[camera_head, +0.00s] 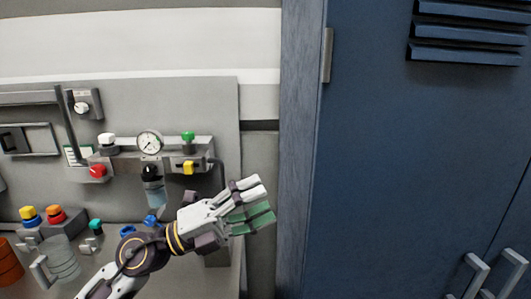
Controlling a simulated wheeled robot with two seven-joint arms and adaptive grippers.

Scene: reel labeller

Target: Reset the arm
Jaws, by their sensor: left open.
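My left arm comes in from the bottom left, with its forearm tilted up to the right. My left gripper (252,204) is open and empty in the lower middle of the head view. Its pale and green fingers point right, in front of the wall gap between the machine panel (225,110) and the blue cabinet (420,160). The gripper touches nothing that I can make out. My right gripper does not show.
The panel carries a round gauge (149,143), a green knob (188,137), a red button (97,171), a yellow knob (189,168) and a bottle-like part (154,190). Several knobs sit lower left. The cabinet has handles (475,275) at bottom right.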

